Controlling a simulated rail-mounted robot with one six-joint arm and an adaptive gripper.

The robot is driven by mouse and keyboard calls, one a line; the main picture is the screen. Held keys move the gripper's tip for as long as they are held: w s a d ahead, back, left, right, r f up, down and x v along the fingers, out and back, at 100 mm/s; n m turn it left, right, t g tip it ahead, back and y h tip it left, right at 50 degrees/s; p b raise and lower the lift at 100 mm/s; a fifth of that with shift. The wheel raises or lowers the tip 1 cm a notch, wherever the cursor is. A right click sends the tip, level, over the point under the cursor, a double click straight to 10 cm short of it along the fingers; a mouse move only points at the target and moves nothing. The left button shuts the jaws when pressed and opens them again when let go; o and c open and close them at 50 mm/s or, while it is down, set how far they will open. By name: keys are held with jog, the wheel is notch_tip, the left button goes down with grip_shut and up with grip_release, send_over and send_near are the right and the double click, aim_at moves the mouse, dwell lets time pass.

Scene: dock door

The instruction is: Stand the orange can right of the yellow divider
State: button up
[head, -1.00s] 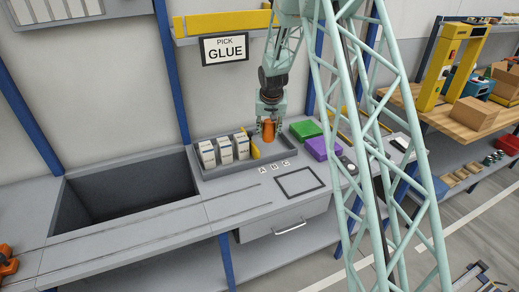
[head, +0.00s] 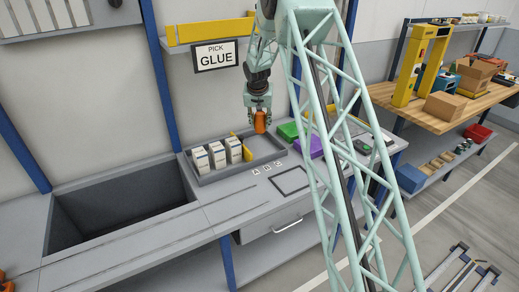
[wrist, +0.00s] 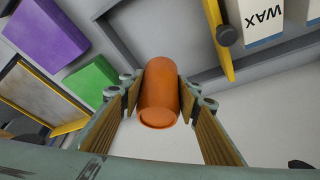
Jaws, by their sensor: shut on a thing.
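The orange can (head: 260,122) is between the fingers of my gripper (head: 258,112), which is shut on it. It looks about upright and hangs above the right part of the grey tray (head: 240,171). The yellow divider (head: 247,154) stands in the tray, to the left of and below the can. In the wrist view, the can (wrist: 159,92) sits between both finger pads (wrist: 158,100), and the divider (wrist: 219,42) shows at upper right, apart from it. The tray floor right of the divider looks empty, though the can hides some of it.
Several white boxes (head: 218,156) stand in the tray left of the divider. Green (head: 288,131) and purple (head: 309,147) blocks lie right of the tray. A dark frame (head: 290,181) lies in front. A deep open bin (head: 120,208) is at left.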

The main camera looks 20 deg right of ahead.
jog(key=shift+f+b, duration=0.45)
jog(key=shift+f, duration=2.65)
jog(key=shift+f+b, duration=0.3)
jog(key=shift+f, duration=1.55)
jog(key=shift+f, duration=0.15)
jog(key=o, duration=0.9)
jog(key=shift+o, duration=0.2)
